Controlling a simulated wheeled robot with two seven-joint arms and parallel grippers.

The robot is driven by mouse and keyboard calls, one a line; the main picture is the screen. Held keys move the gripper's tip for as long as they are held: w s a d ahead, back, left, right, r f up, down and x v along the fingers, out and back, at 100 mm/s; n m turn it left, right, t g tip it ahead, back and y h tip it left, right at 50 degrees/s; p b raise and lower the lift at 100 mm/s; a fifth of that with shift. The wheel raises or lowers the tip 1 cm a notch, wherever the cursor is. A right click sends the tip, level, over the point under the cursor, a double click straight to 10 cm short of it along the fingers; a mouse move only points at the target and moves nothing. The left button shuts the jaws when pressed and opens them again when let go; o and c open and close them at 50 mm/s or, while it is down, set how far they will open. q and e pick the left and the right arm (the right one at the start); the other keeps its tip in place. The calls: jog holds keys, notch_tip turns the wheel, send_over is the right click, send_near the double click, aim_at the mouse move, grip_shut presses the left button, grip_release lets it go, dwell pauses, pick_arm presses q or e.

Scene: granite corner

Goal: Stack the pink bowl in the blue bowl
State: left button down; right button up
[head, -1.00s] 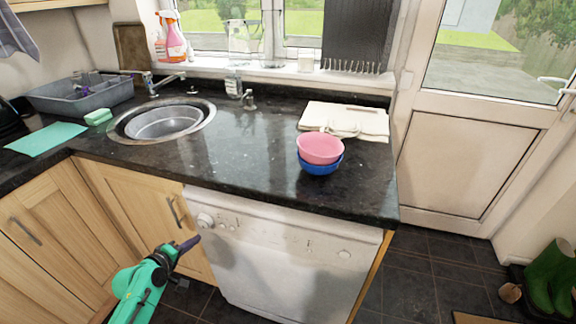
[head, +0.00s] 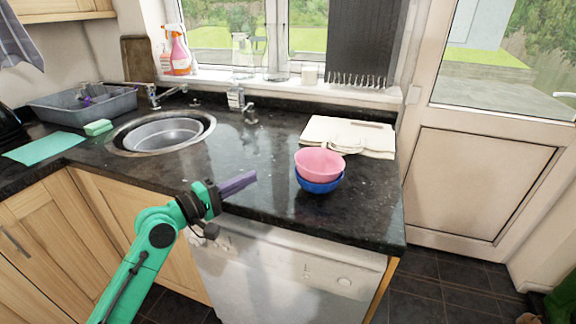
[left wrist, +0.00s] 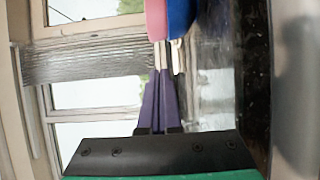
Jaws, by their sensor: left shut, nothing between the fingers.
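The pink bowl (head: 320,162) sits inside the blue bowl (head: 320,184) on the dark counter, near its front edge. It leans a little. My left gripper (head: 240,184) is to the left of the bowls, over the counter's front edge, apart from them. Its purple fingers are together with nothing between them. In the left wrist view, the fingers (left wrist: 158,102) point toward the pink bowl (left wrist: 156,20) and the blue bowl (left wrist: 182,20), seen sideways at the top. My right gripper is in neither view.
A folded cream cloth (head: 370,138) lies behind the bowls. A round sink (head: 206,134) is at the left, with a green sponge (head: 98,127) and a grey basin (head: 60,106) beyond it. The counter (head: 240,150) between sink and bowls is clear.

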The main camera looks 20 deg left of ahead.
pick_arm(q)
jog(key=x, duration=0.2)
jog(key=p+x, duration=0.1)
jog(key=x, duration=0.2)
jog(key=shift+w+d+r+p, duration=0.15)
jog(key=shift+w+r+p, duration=0.15)
jog(key=d, duration=0.1)
jog(key=w+d+p, duration=0.1)
jog(key=d, duration=0.1)
jog(key=shift+w+d+f+p, duration=0.15)
jog(key=shift+w+d+p, duration=0.15)
jog(key=shift+d+p, duration=0.1)
jog(key=shift+d, duration=0.3)
jog(key=shift+f, duration=0.15)
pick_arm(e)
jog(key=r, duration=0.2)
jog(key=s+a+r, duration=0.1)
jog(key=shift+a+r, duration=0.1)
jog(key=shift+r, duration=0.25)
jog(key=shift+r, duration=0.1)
